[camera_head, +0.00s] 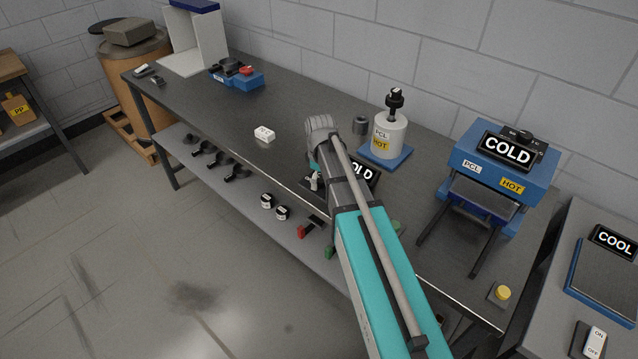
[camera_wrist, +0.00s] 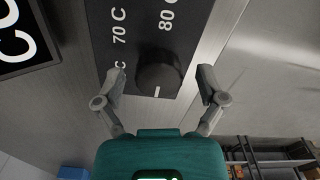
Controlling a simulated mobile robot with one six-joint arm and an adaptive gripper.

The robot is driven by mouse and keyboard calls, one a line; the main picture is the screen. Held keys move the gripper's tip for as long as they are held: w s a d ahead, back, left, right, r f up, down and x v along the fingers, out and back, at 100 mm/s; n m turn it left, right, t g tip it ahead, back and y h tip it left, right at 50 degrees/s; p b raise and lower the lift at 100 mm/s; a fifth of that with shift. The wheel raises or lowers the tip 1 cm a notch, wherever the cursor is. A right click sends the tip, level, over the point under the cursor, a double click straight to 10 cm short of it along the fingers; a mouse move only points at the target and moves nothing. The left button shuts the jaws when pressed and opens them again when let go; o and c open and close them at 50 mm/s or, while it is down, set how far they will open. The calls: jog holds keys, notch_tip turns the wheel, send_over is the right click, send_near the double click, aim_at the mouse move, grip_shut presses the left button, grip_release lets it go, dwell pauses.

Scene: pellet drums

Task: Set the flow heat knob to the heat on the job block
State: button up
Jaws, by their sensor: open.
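The black round knob (camera_wrist: 160,72) sits on a dark dial plate (camera_wrist: 181,18) in the wrist view. The plate shows 70 C, 80 C and a third label cut off at a finger. The knob's white mark points to the bottom of the wrist picture, away from the 80 C label. My gripper (camera_wrist: 160,78) is open, with one finger on each side of the knob; whether they touch it I cannot tell. In the head view my arm hides most of this spot. A small white block (camera_head: 264,134) lies on the bench, its dark markings too small to read.
A partly hidden COLD display (camera_head: 364,171) stands beside my arm on the bench (camera_head: 300,95). A white PCL HOT drum (camera_head: 388,136) stands on a blue base behind it. A blue machine (camera_head: 508,170) showing COLD stands right. The bench's left middle is mostly clear.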

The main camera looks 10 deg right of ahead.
jog(key=shift+f, duration=0.1)
dwell(0.3)
jog(key=c, duration=1.1)
jog(key=shift+a, duration=0.15)
jog(key=shift+c, duration=0.2)
